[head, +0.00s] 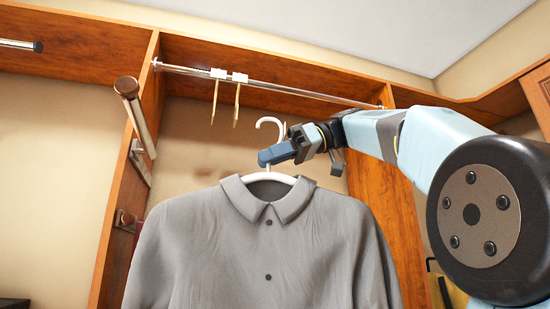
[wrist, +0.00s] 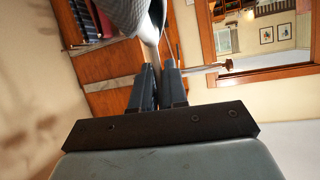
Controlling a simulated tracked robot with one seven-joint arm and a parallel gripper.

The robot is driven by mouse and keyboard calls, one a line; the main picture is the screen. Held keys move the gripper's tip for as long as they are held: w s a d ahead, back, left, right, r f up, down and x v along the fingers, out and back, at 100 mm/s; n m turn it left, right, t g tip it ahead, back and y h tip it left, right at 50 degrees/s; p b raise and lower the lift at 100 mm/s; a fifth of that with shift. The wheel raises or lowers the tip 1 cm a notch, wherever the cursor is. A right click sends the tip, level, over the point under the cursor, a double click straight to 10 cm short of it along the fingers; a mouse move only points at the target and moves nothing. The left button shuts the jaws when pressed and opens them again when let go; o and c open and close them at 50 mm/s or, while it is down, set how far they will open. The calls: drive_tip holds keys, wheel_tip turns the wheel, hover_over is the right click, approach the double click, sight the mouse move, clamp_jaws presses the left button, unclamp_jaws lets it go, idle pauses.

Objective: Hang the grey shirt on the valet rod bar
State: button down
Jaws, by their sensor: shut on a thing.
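The grey shirt (head: 265,250) hangs upright and buttoned on a white hanger (head: 268,125) in the head view. The hanger's hook is empty and points up, clear of any bar. My gripper (head: 270,156) is shut on the hanger just below its hook, above the collar. The valet rod bar (head: 140,115) is a short metal bar with a dark brown end knob, left of the hook on the wooden upright. In the wrist view, my fingers (wrist: 157,85) pinch the hanger (wrist: 150,35), with part of the grey shirt (wrist: 125,12) above. A similar knobbed bar (wrist: 205,68) shows to their right.
A long closet rail (head: 290,88) with two light hangers (head: 228,90) runs behind the hook. A wooden upright (head: 130,170) stands left of the shirt. Another short rail (head: 18,45) is at far left. The wrist view shows a framed mirror (wrist: 260,40).

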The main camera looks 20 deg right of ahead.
drive_tip(key=w+a+f, duration=0.1)
drive_tip(key=a, duration=1.2)
drive_tip(key=w+a+f, duration=0.1)
drive_tip(key=a+f, duration=0.1)
drive_tip(key=a, duration=1.2)
idle(1.4)
drive_tip(key=c, duration=1.1)
unclamp_jaws()
drive_tip(key=shift+d, duration=0.1)
drive_tip(key=v, duration=1.3)
drive_tip(key=shift+s+d+r, duration=0.1)
drive_tip(key=shift+d, duration=0.15)
